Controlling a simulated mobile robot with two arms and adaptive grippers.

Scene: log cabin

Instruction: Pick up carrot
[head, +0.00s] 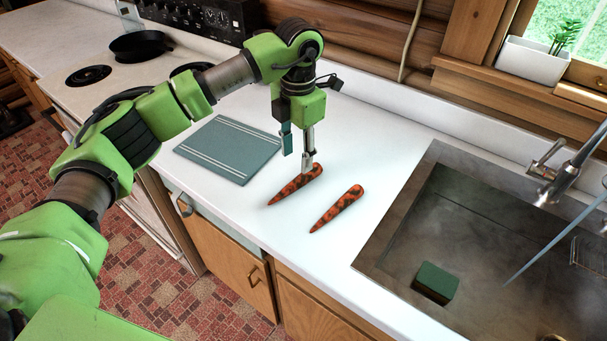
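Two orange carrots with dark patches are on the white counter. The left carrot (293,187) is under my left gripper (298,161), and the other carrot (337,208) lies a little to the right, apart from it. My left gripper points down, with one fingertip at the upper end of the left carrot and the other finger to its left and higher in the picture. The fingers are apart, with a gap between them. I cannot tell whether the fingertip touches the carrot. My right gripper is not in view.
A grey-green cutting board (228,149) lies left of the carrots. A sink (400,215) with a dark green sponge (436,282) and a faucet (566,172) is at the right. A stove with a black pan (140,45) is at the back left. The counter's front edge is close to the carrots.

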